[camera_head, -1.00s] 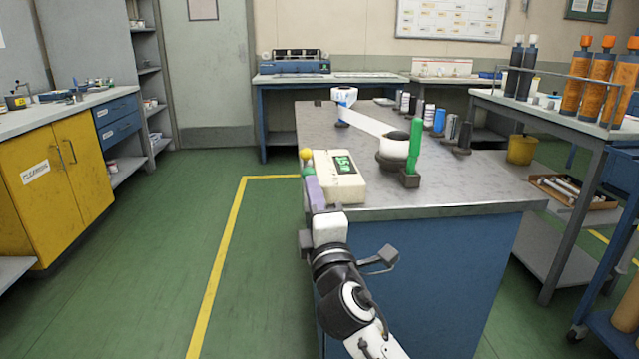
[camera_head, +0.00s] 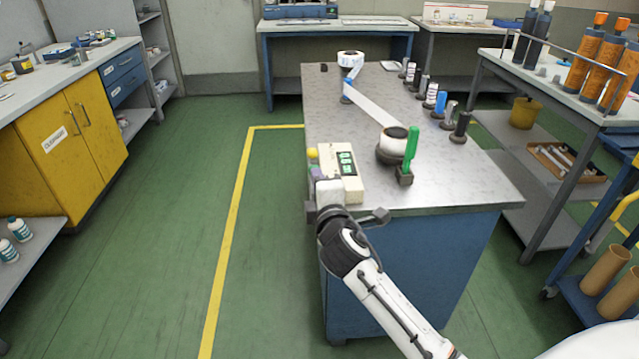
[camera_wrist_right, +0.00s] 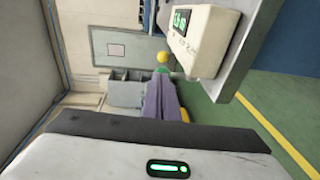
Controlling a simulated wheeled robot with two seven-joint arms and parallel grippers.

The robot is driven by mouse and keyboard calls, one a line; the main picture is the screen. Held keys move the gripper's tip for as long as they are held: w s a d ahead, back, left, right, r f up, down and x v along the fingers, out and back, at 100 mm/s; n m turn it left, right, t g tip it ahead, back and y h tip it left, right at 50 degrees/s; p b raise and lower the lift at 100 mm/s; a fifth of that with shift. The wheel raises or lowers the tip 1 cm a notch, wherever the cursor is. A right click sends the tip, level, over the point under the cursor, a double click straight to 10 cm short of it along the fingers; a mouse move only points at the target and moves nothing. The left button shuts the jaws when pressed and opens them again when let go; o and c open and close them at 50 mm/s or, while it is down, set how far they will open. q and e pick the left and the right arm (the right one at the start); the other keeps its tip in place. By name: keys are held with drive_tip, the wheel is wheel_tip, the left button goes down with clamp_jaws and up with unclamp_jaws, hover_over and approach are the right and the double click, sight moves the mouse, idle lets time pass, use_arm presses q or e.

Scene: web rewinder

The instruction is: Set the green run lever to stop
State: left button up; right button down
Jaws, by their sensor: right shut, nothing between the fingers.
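The green lever (camera_head: 411,148) stands nearly upright in a dark block near the front right of the metal-topped bench (camera_head: 455,190), beside the dark winding spindle (camera_head: 391,150). My right gripper (camera_head: 314,170) is at the bench's front left corner, left of the cream counter box (camera_head: 341,172) and apart from the lever. Its purple fingers (camera_wrist_right: 160,98) are shut and empty in the right wrist view. A yellow ball (camera_wrist_right: 162,57) with green beneath shows at the fingertips; I cannot tell what it belongs to. The lever is not visible in the wrist view. My left gripper is out of view.
A white web (camera_head: 373,107) runs from a roll at the back to the spindle. Several small rolls (camera_head: 430,95) line the bench's right edge. A grey cart (camera_head: 560,110) stands at right, a yellow cabinet (camera_head: 75,135) at left. Green floor left of the bench is clear.

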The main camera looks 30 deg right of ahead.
drive_tip(key=shift+w+d+r+p, duration=0.15)
drive_tip(key=shift+w+r+p, duration=0.15)
drive_tip(key=shift+r+p, duration=0.2)
drive_tip(key=w, duration=0.1)
drive_tip(key=w+d+r+p, duration=0.1)
drive_tip(key=shift+w+d, duration=0.2)
drive_tip(key=shift+w, duration=0.2)
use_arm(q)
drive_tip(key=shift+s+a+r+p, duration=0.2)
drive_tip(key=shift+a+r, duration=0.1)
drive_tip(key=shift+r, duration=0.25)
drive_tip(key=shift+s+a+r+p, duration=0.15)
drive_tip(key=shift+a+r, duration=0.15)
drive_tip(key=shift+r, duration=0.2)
use_arm(e)
drive_tip(key=shift+x, duration=1)
drive_tip(key=shift+d, duration=0.1)
drive_tip(key=shift+r, duration=0.15)
